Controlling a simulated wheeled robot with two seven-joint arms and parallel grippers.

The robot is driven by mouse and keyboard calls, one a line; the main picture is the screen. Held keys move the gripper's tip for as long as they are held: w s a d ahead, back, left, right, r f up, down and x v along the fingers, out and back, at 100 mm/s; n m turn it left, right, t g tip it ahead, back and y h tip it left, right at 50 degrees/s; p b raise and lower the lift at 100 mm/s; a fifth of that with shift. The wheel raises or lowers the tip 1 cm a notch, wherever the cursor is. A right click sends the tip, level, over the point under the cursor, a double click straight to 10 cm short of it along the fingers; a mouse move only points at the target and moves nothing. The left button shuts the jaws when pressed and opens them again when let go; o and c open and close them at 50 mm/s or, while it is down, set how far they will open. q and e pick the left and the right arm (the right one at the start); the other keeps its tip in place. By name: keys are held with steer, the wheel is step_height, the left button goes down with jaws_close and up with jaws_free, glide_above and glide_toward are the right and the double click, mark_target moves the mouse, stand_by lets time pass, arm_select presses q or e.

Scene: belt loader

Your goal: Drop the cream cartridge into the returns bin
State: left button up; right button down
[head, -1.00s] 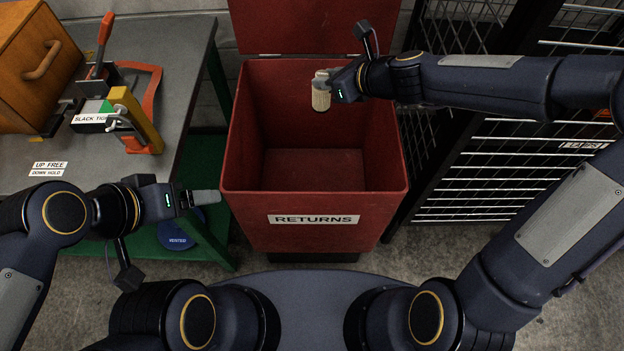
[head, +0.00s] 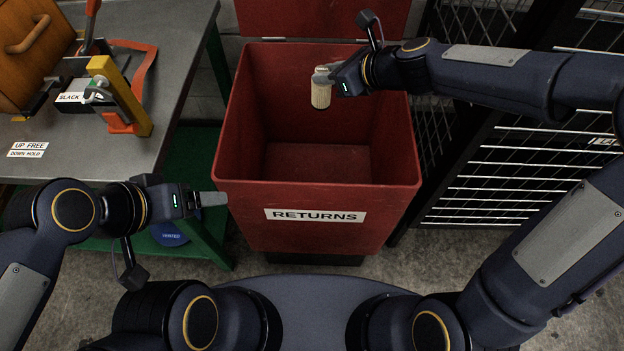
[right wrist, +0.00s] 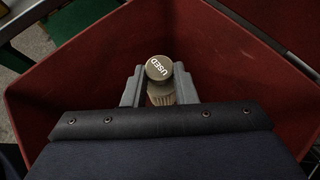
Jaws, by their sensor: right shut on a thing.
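The cream cartridge (head: 321,93) is a small ribbed cylinder, held upright in my right gripper (head: 329,77) over the opening of the red returns bin (head: 316,216). In the right wrist view the fingers (right wrist: 159,92) are shut on either side of the cartridge, and its cap (right wrist: 159,68) reads "USED". The bin's walls (right wrist: 90,60) surround it there, with its lid standing up at the back in the head view. My left gripper (head: 212,199) is at the bin's front left corner, outside it, and its fingers are seen edge-on.
A grey bench (head: 180,60) at left carries a wooden cabinet (head: 35,55) and a yellow and red clamp fixture (head: 118,100). A black wire cage (head: 500,170) stands right of the bin. A blue disc (head: 170,234) lies low under the bench.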

steer(key=shift+f, duration=0.15)
steer(key=c, duration=1.1)
jaws_free()
steer(key=p+v, duration=0.2)
steer(key=v, duration=0.5)
steer(key=shift+s+d, duration=0.25)
steer(key=shift+r, duration=0.2)
